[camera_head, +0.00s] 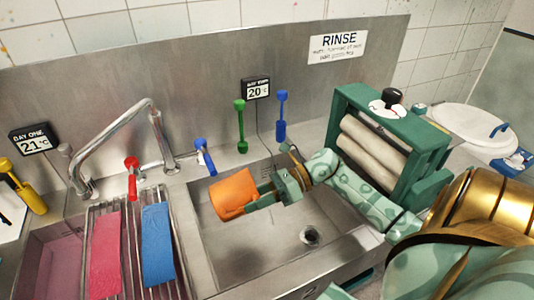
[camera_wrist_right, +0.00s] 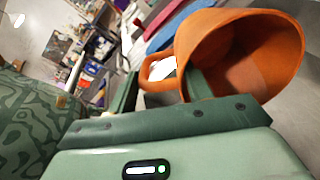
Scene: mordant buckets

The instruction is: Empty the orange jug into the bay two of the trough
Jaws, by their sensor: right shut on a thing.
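The orange jug (camera_head: 232,194) is held over bay two of the trough, the right-hand basin with a grey floor (camera_head: 262,250). The jug looks tilted in the head view. The right wrist view shows the jug (camera_wrist_right: 240,55) large, with its wide mouth open and bare orange wall inside; I see no liquid there or pouring out. The jug's handle loop (camera_wrist_right: 158,69) is at its left in that view. My left gripper is not in view.
Bay one (camera_head: 50,250), with pinkish contents, lies left under a rack holding a pink cloth (camera_head: 105,253) and a blue cloth (camera_head: 157,245). A tap (camera_head: 125,128) stands behind. A green wringer (camera_head: 385,135) with pale rollers stands right. A drain (camera_head: 310,237) shows in bay two.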

